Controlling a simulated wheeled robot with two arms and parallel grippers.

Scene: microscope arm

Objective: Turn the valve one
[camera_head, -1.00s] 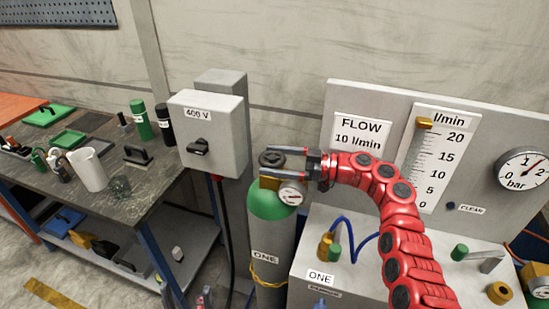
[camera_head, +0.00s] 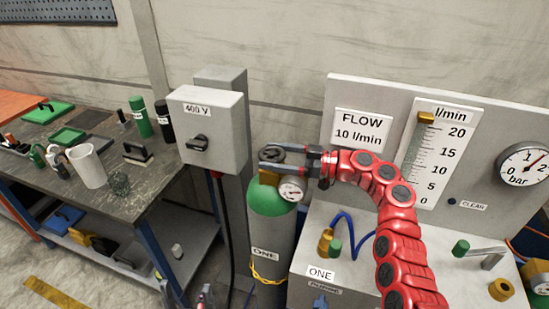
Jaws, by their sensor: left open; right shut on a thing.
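Valve one is a dark round handwheel (camera_head: 270,154) on top of the green-shouldered grey cylinder (camera_head: 272,205) labelled ONE. A brass fitting and a small round gauge (camera_head: 291,190) sit just below the wheel. My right gripper (camera_head: 275,159), on the red segmented arm, reaches in from the right and is shut on the handwheel, hiding part of it. The tips of my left gripper (camera_head: 199,297) just show at the bottom edge, apart and empty, well below the wheel.
A grey 400 V switch box (camera_head: 209,130) stands close left of the valve. A panel with a flow scale (camera_head: 437,155) and a bar gauge (camera_head: 523,170) stands to the right. A workbench (camera_head: 125,200) with bottles and cups is at the left.

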